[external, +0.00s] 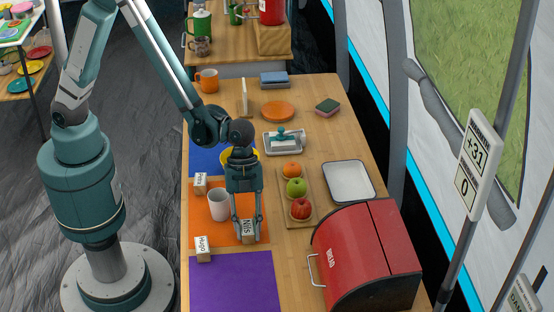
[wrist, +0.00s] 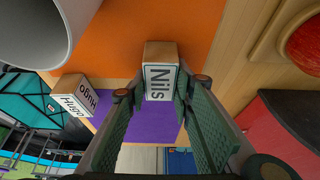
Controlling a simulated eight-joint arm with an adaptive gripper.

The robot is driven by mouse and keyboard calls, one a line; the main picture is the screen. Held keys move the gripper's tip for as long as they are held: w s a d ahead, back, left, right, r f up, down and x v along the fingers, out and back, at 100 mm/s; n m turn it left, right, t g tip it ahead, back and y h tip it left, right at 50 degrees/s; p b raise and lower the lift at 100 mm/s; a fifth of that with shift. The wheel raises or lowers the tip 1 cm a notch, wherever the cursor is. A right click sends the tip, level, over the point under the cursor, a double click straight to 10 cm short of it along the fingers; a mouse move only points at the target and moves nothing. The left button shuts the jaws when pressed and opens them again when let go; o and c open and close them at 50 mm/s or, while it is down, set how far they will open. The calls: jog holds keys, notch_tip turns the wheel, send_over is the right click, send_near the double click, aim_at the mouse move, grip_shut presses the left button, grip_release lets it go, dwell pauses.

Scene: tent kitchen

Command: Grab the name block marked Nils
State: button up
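The wooden name block marked Nils (external: 248,228) stands at the right edge of the orange mat (external: 220,232). In the wrist view the Nils block (wrist: 160,82) shows its white label facing me. My gripper (external: 247,238) points down over it with a finger on either side. The block's far side is hidden.
A Hugo block (external: 204,250) stands left of the Nils block, and another name block (external: 200,184) lies farther back. A white mug (external: 219,204) is close by. A fruit board (external: 298,222) and red bread box (external: 365,260) stand right. The purple mat (external: 235,285) is clear.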

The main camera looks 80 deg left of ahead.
aim_at(247, 228)
jog(key=shift+r, duration=0.1)
jog(key=shift+c, duration=0.7)
jog(key=shift+r+p, duration=1.3)
jog(key=shift+r, duration=3.65)
